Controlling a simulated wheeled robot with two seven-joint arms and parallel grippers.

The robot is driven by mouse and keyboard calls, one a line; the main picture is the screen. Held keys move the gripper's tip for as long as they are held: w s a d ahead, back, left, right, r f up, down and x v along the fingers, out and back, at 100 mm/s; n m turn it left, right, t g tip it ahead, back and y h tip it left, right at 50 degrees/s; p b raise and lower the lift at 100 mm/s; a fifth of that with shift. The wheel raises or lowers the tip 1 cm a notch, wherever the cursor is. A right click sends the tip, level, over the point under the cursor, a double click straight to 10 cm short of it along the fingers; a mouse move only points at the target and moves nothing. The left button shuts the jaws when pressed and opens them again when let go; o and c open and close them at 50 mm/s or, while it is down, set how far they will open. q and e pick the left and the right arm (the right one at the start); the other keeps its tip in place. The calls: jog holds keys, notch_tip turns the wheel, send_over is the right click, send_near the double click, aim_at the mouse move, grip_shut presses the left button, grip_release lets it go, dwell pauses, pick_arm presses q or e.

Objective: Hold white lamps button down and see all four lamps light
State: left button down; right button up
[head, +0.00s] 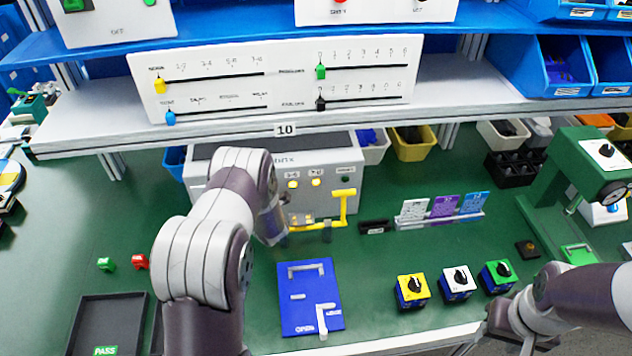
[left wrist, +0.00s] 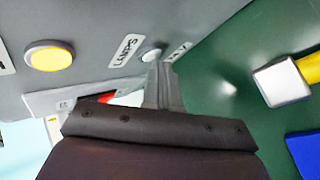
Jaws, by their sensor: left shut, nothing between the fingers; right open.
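The grey tester box (head: 335,150) stands at the back of the bench. On its front, two lamps glow yellow, the left one (head: 292,184) and the middle one (head: 316,182); a dark green round part (head: 345,179) sits to their right. My left arm hides the box's left front. In the left wrist view, the white button (left wrist: 150,54) sits beside the LAMPS label, with a lit yellow lamp (left wrist: 50,57) to the left. My left gripper (left wrist: 165,88) is shut and empty, its tips close to the button; contact is unclear. My right gripper (head: 500,335) is open at the front right.
A yellow handle (head: 343,205) stands before the box. A blue board (head: 310,300) lies in front, with yellow (head: 412,290), white (head: 458,283) and green (head: 497,277) rotary switches to its right. A card rack (head: 440,220) and green press (head: 560,180) stand right. A shelf overhangs the box.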

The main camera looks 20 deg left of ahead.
pick_arm(q)
jog(key=shift+s+d, duration=0.4)
jog(key=shift+s, duration=0.35)
jog(key=shift+s+d+p, duration=0.15)
jog(key=shift+s+d, duration=0.2)
jog(key=shift+s, duration=0.3)
jog(key=shift+s+d+p, duration=0.2)
jog(key=shift+s+d, duration=0.15)
jog(key=shift+s, duration=0.25)
jog(key=shift+s+d+p, duration=0.15)
jog(key=shift+s+d, duration=0.2)
jog(key=shift+s, duration=0.3)
jog(key=shift+s+d, duration=0.15)
jog(key=shift+s, duration=0.15)
jog(key=shift+f, duration=0.1)
